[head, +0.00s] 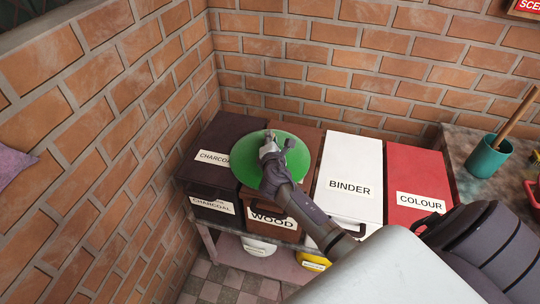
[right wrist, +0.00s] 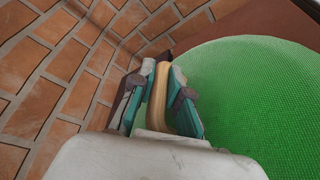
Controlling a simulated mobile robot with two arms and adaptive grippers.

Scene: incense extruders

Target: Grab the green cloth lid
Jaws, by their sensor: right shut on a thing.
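The green cloth lid (head: 228,164) is a round green disc in the head view, in front of the charcoal and wood boxes. In the right wrist view its woven green surface (right wrist: 262,95) fills the right side, and a pale wooden handle (right wrist: 157,95) stands beside it. My right gripper (head: 277,146) is at the lid, with its fingers on both sides of the handle and shut on it. The gripper hides part of the lid in the head view. I cannot tell whether the lid touches the boxes. My left gripper is not in view.
A dark charcoal box (head: 222,131), a brown wood box (head: 309,143), a white binder box (head: 348,163) and a red colour box (head: 420,172) stand in a row on a low table. A teal cup (head: 487,157) stands on the counter at right. Brick walls close the left and back.

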